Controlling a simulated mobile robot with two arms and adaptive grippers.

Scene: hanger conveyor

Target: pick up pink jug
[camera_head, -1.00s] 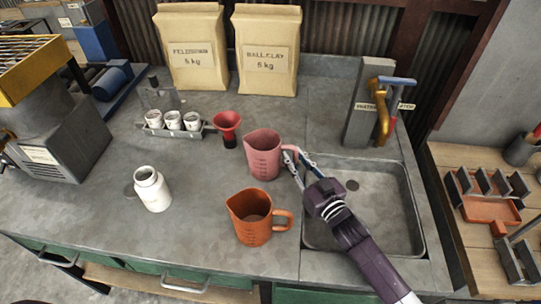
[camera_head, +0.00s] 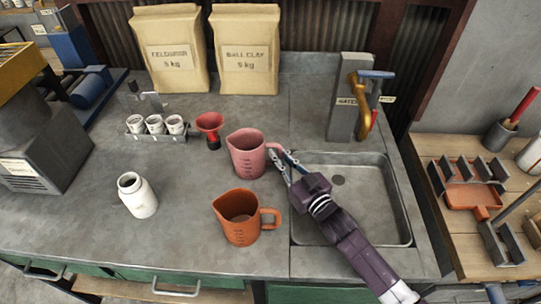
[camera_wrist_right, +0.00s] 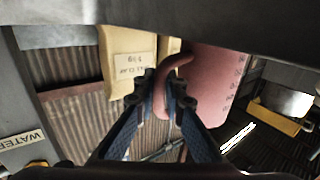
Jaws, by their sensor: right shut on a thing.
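The pink jug (camera_head: 247,154) stands upright on the grey counter, left of the sink, with its handle toward the right. My right gripper (camera_head: 284,161) reaches in over the sink and is shut on the jug's handle. In the right wrist view the pink jug (camera_wrist_right: 205,85) shows at the upper right, and the fingers of my right gripper (camera_wrist_right: 168,98) close around its handle. I cannot tell whether the jug's base touches the counter. My left gripper is not in view.
An orange jug (camera_head: 240,218) stands just in front of the pink jug. A red funnel (camera_head: 210,128), a rack of white cups (camera_head: 155,136) and a white bottle (camera_head: 137,196) stand to the left. The tap (camera_head: 366,108) rises behind the sink (camera_head: 395,228).

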